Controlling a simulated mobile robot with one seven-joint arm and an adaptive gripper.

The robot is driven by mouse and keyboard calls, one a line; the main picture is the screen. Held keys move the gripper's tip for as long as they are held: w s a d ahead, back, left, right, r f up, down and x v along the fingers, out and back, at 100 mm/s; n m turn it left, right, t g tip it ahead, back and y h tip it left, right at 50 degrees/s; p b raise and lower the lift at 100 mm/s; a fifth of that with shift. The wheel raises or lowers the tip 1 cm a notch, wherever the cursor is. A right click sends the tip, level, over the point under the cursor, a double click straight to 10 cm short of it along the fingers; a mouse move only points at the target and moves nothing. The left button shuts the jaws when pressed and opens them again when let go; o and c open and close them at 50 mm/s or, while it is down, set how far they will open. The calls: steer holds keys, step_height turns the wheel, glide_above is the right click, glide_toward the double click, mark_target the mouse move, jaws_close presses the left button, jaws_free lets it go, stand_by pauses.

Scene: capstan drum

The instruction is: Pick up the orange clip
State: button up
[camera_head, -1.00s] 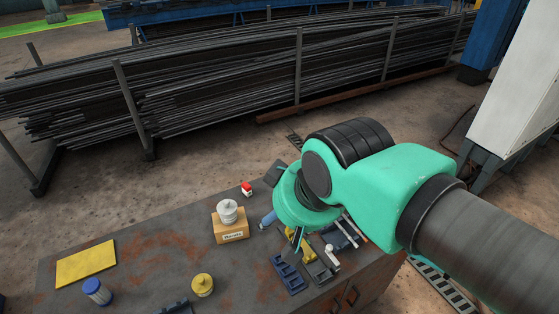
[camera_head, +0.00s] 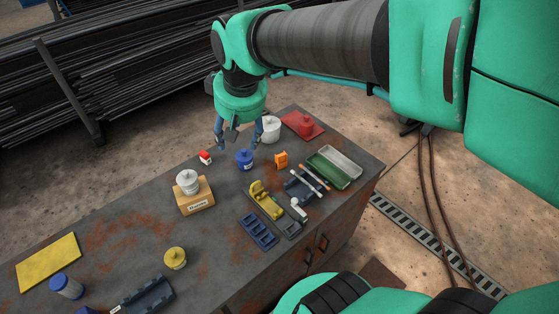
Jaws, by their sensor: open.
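The orange clip (camera_head: 281,159) is a small orange block standing on the dark, rust-stained workbench (camera_head: 130,235), right of a blue lidded pot (camera_head: 244,158). My gripper (camera_head: 237,141) points down with its fingers spread, open and empty. In the picture it is above and left of the clip, near the blue pot and a white canister (camera_head: 271,129). I cannot tell its exact height above the bench. The clip is in full view and apart from the fingers.
A red pad with a red knob (camera_head: 304,126) lies behind the clip. A green open box (camera_head: 330,172) and a dark tray with rods (camera_head: 300,187) are right of it. A yellow tool (camera_head: 265,200) lies in front. A red-and-white block (camera_head: 205,157) is left.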

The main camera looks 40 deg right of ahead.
steer(key=w+d+f+g, duration=0.1)
steer(key=w+d+f, duration=0.3)
steer(key=w+d, duration=0.15)
steer(key=m+g+b, duration=0.2)
steer(key=g, duration=0.1)
glide_above(281, 161)
step_height(281, 161, down, 24)
steer(key=shift+w+d+y, duration=0.25)
steer(key=shift+w+y, duration=0.05)
steer(key=shift+w, duration=0.1)
steer(key=shift+f, duration=0.1)
steer(key=shift+f+b, duration=1)
steer(key=shift+f, duration=3.2)
steer(key=shift+f+b, duration=0.85)
steer(key=shift+f, duration=1.8)
